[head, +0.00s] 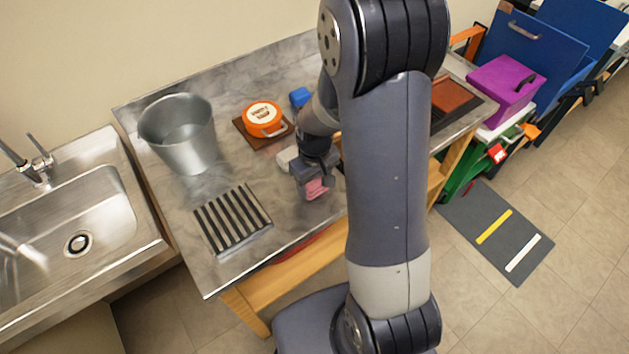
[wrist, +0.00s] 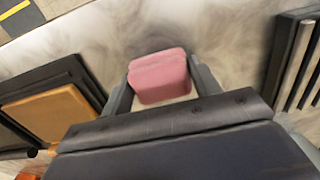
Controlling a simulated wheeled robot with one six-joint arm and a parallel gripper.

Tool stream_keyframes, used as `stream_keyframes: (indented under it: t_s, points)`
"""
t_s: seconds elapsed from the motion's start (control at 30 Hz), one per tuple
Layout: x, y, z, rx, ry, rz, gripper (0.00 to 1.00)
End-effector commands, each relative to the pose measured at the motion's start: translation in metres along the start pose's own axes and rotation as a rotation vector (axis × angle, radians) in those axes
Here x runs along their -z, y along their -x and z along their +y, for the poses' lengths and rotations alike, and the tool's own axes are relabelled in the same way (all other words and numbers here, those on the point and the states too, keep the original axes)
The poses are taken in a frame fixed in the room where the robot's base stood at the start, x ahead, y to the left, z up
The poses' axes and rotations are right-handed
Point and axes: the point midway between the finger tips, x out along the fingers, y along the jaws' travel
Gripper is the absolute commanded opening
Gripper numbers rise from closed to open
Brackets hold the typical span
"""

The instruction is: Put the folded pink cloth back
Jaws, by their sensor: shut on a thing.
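The folded pink cloth (wrist: 160,75) is a small, thick pink block in the wrist view, between the two fingers of my gripper (wrist: 158,84). My gripper is shut on it. In the head view the cloth (head: 317,188) shows just below my gripper (head: 314,184), near the front edge of the grey marble worktop (head: 235,92). I cannot tell whether the cloth touches the worktop. My arm hides part of the worktop to the right.
A slatted black rack (head: 232,219) lies at the front left. A metal bucket (head: 180,135) stands behind it. An orange round tin (head: 263,118) sits on a brown board, with a blue object (head: 300,97) beside it. A sink (head: 75,225) is at the left.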

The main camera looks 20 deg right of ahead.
Motion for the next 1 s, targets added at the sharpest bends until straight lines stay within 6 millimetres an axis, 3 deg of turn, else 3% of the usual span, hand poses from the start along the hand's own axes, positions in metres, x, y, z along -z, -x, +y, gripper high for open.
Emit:
stream_keyframes:
  t_s: [0.07,0.1,0.33,0.73,1.0]
  points:
    - [0.0,-0.004,0.0,0.0,0.0,0.0,0.37]
    - [0.0,-0.003,0.0,0.0,0.0,0.0,0.61]
    - [0.0,-0.002,0.0,0.0,0.0,0.0,0.8]
    - [0.001,0.006,0.0,-0.001,0.0,0.003,0.8]
    - [0.001,0.052,0.0,-0.002,0.0,0.006,0.8]
